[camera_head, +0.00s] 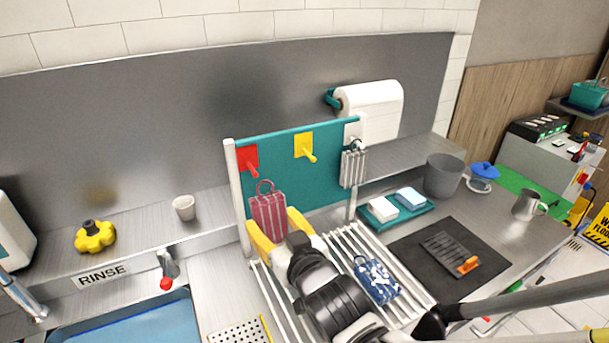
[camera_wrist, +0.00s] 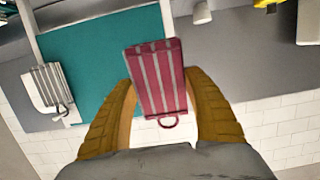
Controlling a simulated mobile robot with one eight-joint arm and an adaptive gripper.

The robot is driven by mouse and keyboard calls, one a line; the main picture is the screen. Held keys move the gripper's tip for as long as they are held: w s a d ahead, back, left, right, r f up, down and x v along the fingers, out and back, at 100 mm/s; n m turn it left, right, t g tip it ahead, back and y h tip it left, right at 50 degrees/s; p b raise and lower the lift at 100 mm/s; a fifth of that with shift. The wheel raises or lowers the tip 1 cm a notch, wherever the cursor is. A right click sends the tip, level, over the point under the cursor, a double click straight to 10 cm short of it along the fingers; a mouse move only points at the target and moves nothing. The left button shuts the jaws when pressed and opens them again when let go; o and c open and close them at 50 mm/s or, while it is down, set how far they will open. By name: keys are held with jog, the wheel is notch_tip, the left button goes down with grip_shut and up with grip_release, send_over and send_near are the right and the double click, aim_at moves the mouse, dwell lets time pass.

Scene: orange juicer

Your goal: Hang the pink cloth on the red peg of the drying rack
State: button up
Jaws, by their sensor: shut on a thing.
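The pink cloth (camera_head: 268,217), striped with pale lines and fitted with a loop at its top, is held between the yellow fingers of my gripper (camera_head: 280,229). In the wrist view the pink cloth (camera_wrist: 157,78) sits between the two fingers (camera_wrist: 163,112), loop towards the palm. The drying rack has a teal back panel (camera_head: 276,178) with a red peg (camera_head: 252,166) at its left, a yellow peg (camera_head: 308,154) in the middle and a white peg plate (camera_head: 354,129) at its right. The cloth's loop shows below and slightly right of the red peg; depth between them is hard to tell.
A grey striped cloth (camera_head: 353,168) hangs at the rack's right end. A blue patterned cloth (camera_head: 376,279) lies on the rack's slats (camera_head: 345,240). A teal tray (camera_head: 398,217) with sponges, a grey bucket (camera_head: 443,176) and a paper roll (camera_head: 375,108) stand to the right. A blue sink (camera_head: 130,322) is left.

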jog(key=shift+r+b+x, duration=0.2)
jog(key=shift+b+x, duration=0.25)
jog(key=shift+x, duration=1.95)
jog(key=shift+r+b+x, duration=0.15)
jog(key=shift+b+x, duration=0.25)
jog(key=shift+x, duration=2)
jog(key=shift+w, duration=0.1)
jog(key=o, duration=1.1)
